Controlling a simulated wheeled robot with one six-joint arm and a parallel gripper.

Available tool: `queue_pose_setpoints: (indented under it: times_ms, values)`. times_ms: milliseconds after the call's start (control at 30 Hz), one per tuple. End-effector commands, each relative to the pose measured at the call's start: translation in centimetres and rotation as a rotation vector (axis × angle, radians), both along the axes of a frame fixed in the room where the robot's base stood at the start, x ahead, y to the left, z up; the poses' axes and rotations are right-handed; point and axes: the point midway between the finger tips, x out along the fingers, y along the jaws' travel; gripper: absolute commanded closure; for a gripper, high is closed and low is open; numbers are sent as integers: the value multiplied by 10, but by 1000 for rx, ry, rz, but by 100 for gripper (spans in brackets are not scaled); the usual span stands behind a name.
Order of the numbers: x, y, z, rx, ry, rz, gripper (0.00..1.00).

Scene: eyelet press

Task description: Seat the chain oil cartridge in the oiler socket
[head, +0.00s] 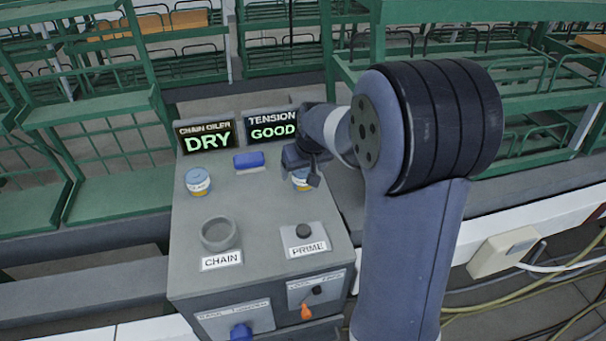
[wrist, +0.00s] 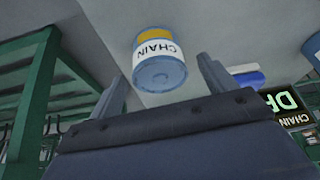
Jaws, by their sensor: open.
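A cartridge labelled CHAIN (wrist: 162,60), with a blue-grey body, white label and yellow band, shows beyond and between my fingers in the wrist view. In the head view, a cartridge (head: 300,184) at the panel's right side is mostly hidden by my gripper (head: 303,166). My gripper is open; its two fingers (wrist: 164,86) stand apart with nothing clamped, and I cannot tell whether they touch the cartridge. The round grey socket (head: 219,246) above the CHAIN plate at front left is empty. A similar cartridge (head: 198,183) stands at the left; its label is unreadable.
A blue block (head: 249,159) lies at the back of the grey panel (head: 262,207). Displays behind read DRY (head: 207,139) and GOOD (head: 272,131). A black PRIME knob (head: 303,231) stands front right. Green racks (head: 120,110) stand behind. The panel's middle is clear.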

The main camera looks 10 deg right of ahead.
Motion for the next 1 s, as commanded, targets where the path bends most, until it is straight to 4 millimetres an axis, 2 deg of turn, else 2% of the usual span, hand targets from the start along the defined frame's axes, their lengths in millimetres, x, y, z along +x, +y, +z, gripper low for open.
queue_pose_setpoints:
  times_ms: [133, 367, 1000]
  values:
    - [4, 1, -9, 0, 0, 1, 21]
    - [4, 1, -10, 0, -1, 1, 21]
    - [4, 1, -9, 0, -2, 1, 72]
